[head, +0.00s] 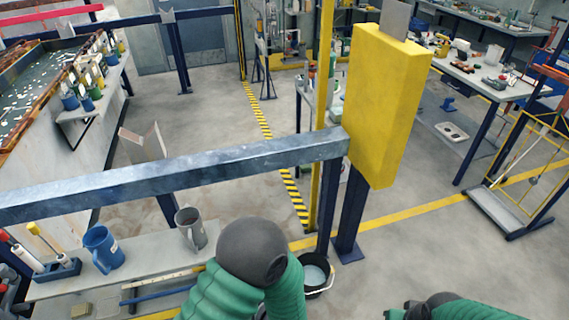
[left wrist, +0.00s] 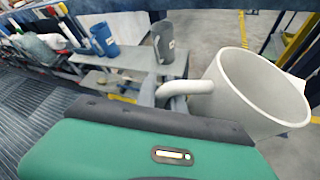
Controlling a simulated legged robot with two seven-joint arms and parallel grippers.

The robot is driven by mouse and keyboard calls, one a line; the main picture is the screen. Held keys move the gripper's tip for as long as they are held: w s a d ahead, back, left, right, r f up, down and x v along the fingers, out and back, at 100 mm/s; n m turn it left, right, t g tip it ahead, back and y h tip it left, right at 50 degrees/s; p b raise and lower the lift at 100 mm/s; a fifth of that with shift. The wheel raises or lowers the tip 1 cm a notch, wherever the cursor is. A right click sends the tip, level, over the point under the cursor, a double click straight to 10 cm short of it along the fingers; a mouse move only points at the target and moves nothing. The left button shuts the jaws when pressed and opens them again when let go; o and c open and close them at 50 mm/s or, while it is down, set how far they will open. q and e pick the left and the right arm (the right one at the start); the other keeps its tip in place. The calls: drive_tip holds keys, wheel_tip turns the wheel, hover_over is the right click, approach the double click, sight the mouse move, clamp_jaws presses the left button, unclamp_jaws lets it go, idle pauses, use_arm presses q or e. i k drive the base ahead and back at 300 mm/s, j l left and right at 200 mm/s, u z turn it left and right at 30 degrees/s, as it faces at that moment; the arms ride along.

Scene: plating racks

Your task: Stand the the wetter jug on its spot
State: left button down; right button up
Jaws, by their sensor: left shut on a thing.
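A pale cream jug (left wrist: 262,92) is large and close in the left wrist view, tilted, with its handle toward my left gripper (left wrist: 158,97). My left gripper is shut on this jug at the handle; the fingers are mostly hidden. In the head view my green arm hides that gripper and the jug. A blue jug (head: 103,249) and a grey jug (head: 190,229) stand upright on the near shelf; the left wrist view shows the blue jug (left wrist: 104,40) and grey jug (left wrist: 164,40) too. I cannot tell how wet any jug is. My right gripper is out of view.
A steel rail (head: 200,170) crosses above the near shelf (head: 150,262) to a yellow post box (head: 385,105). A dark bucket (head: 317,272) stands on the floor by the post. A rack of tools (head: 55,268) sits left of the blue jug. Open floor lies beyond the rail.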

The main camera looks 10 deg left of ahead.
sight(188, 219)
drive_tip(key=u, duration=1.05)
drive_tip(key=i+l, duration=0.1)
drive_tip(key=i, duration=0.95)
